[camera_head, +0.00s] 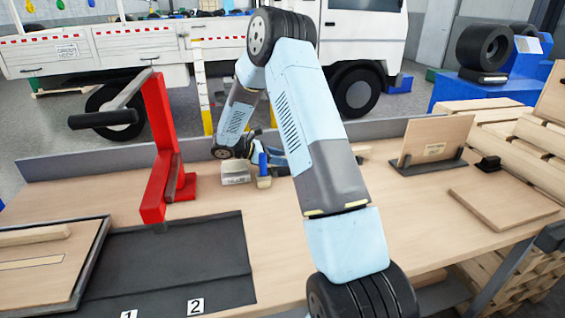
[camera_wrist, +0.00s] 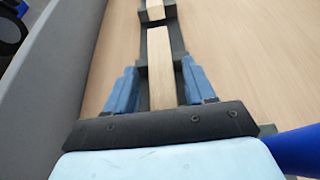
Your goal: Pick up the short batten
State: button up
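In the wrist view a pale wooden batten (camera_wrist: 160,65) lies lengthwise along a dark holder. My gripper (camera_wrist: 160,88) straddles it, with one blue finger on each side. Narrow gaps seem to show between fingers and wood, so the gripper looks open, though contact is hard to judge. The batten's near end is hidden by my dark palm. A further piece of pale wood (camera_wrist: 155,10) shows past a dark crosspiece; I cannot tell if it is the same batten. In the head view my gripper (camera_head: 275,160) is low at the back of the bench, partly hidden by my arm.
A grey back wall (camera_wrist: 50,60) runs close on the left in the wrist view. In the head view a red stand (camera_head: 158,150), a pale block (camera_head: 235,173) and a dark numbered mat (camera_head: 180,265) are to the left. A wooden panel (camera_head: 433,140) stands upright on the right.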

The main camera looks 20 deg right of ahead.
jog(key=c, duration=0.9)
jog(key=shift+r, duration=0.1)
